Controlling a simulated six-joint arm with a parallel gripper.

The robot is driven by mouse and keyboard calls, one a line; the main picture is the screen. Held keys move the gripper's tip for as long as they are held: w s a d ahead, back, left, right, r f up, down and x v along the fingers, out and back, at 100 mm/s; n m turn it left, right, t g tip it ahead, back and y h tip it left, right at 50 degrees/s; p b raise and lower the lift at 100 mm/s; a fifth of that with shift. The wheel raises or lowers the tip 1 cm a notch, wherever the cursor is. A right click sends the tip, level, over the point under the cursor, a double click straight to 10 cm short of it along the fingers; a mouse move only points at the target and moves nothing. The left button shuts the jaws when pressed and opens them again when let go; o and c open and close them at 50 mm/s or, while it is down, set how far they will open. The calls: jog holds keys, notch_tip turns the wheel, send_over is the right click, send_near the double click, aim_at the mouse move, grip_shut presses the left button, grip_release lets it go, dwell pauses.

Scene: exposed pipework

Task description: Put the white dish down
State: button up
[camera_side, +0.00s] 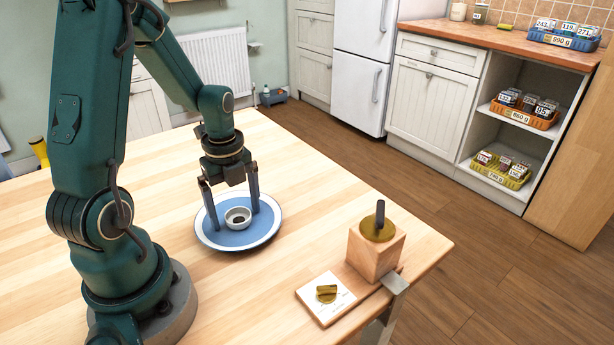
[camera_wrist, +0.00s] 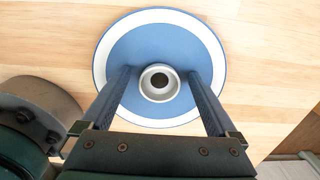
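The white dish (camera_side: 238,213) is a small round bowl with something dark in its middle. It appears to rest upright on the blue plate with a white rim (camera_side: 205,238). My gripper (camera_side: 234,219) points down over the plate, with one finger on each side of the dish. The wrist view shows the dish (camera_wrist: 149,92) between the fingers of my gripper (camera_wrist: 159,71), with a gap on both sides. The fingers are open and hold nothing. The blue plate (camera_wrist: 135,42) lies flat on the wooden table (camera_side: 150,185).
A wooden block (camera_side: 374,255) with a round brass piece and dark handle stands near the table's right corner. A white card (camera_side: 325,305) with a small brass piece lies before it. The table behind the plate is clear. Shelves with baskets (camera_side: 525,117) stand far right.

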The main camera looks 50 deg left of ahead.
aim_at(237, 218)
jog(key=shift+r, duration=0.15)
notch_tip(237, 218, up, 11)
jog(key=s+d+r+n+t, duration=0.1)
jog(key=s+d+n+t, duration=0.1)
jog(key=d+n, duration=0.5)
jog(key=s+d+r+n+t, duration=0.2)
jog(key=d+n, duration=0.4)
jog(key=n, duration=0.5)
jog(key=shift+d+r+t, duration=0.3)
jog(key=shift+d+t, duration=0.1)
jog(key=shift+t, duration=0.4)
